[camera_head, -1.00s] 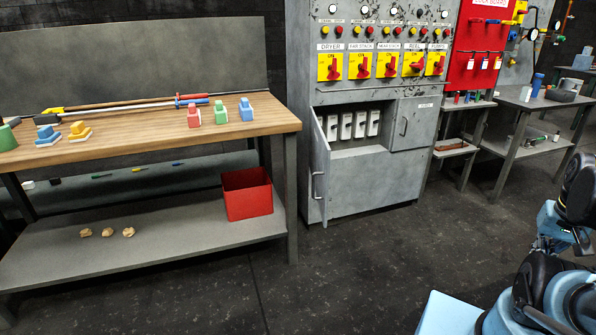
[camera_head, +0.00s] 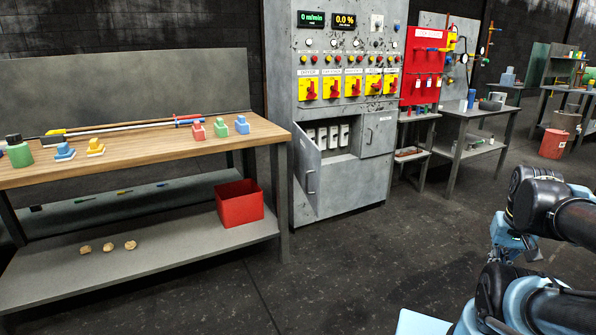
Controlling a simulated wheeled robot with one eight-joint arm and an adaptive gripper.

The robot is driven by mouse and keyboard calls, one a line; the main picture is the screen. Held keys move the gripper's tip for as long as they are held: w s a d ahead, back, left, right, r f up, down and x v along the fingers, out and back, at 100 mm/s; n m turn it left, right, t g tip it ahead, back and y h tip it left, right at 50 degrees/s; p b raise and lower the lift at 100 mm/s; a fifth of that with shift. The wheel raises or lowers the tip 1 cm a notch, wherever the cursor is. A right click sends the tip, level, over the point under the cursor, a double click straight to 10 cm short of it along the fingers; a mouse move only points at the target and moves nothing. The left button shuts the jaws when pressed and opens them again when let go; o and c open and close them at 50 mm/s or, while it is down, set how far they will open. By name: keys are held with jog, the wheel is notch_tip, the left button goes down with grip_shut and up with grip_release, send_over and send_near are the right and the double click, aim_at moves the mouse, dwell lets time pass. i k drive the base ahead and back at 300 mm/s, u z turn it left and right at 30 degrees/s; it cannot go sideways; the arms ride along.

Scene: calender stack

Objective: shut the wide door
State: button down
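The grey control cabinet (camera_head: 341,190) stands at the back centre. Its wide door (camera_head: 306,173) is hinged at the left of the lower opening and stands ajar, swung out toward me, with a bar handle (camera_head: 311,182) near its free edge. White switches (camera_head: 327,136) show inside the opening. A narrower door (camera_head: 379,133) to the right is shut, with its own handle. My arm is folded at the lower right, well apart from the cabinet. I cannot make out my gripper's fingers there.
A wood-topped workbench (camera_head: 140,150) stands left of the cabinet, with a red bin (camera_head: 240,203) on its lower shelf near the open door. Side tables (camera_head: 462,110) stand to the right. The dark floor (camera_head: 350,262) before the cabinet is clear.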

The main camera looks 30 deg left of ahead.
aim_at(307, 156)
jog(key=u, duration=1.3)
jog(key=i, duration=1)
jog(key=z, duration=0.45)
jog(key=k, duration=1.2)
jog(key=u, duration=0.3)
